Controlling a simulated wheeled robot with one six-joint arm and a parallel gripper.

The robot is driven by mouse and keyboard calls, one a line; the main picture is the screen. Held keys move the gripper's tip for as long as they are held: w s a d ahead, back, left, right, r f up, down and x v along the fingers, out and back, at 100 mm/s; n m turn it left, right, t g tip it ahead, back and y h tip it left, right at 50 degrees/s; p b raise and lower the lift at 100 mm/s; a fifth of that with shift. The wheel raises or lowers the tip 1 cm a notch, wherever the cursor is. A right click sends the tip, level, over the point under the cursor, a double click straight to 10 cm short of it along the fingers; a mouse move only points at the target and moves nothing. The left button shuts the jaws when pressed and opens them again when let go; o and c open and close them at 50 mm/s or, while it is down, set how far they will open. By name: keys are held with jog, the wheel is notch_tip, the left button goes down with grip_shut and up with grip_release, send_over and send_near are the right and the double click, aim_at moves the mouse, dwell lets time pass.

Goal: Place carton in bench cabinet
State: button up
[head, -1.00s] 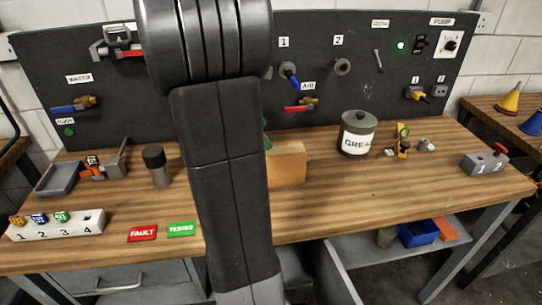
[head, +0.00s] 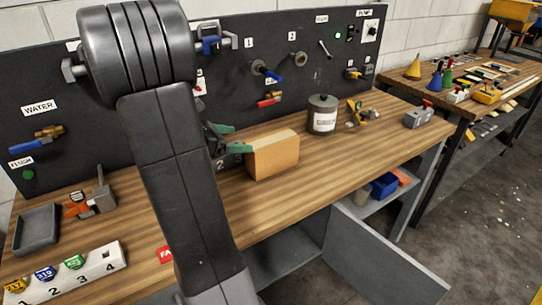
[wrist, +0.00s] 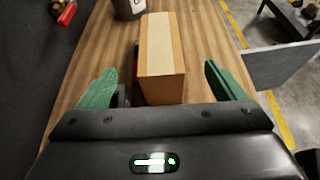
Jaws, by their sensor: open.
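The carton (head: 275,157) is a tan box standing on the wooden workbench, near its back panel. It also shows in the wrist view (wrist: 162,65), ahead of my gripper. My gripper (wrist: 160,88) is open, its green fingers on either side of the carton's near end, with gaps between. In the head view my gripper (head: 236,147) is just left of the carton, partly hidden by my arm. The bench cabinet is below the bench top, and its grey door (head: 385,262) stands swung open. Most of the cabinet's inside is hidden.
A grease can (head: 322,115) stands right of the carton. A grey box with a red lever (head: 418,117) sits at the bench's right end. An open shelf with a blue bin (head: 384,186) is under the bench. A second table (head: 470,95) stands at the right.

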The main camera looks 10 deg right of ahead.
aim_at(272, 139)
jog(key=p+x, duration=0.1)
jog(key=x, duration=1)
jog(key=shift+w, duration=0.15)
jog(key=c, duration=1.7)
jog(key=shift+r, duration=0.15)
jog(key=shift+c, duration=1)
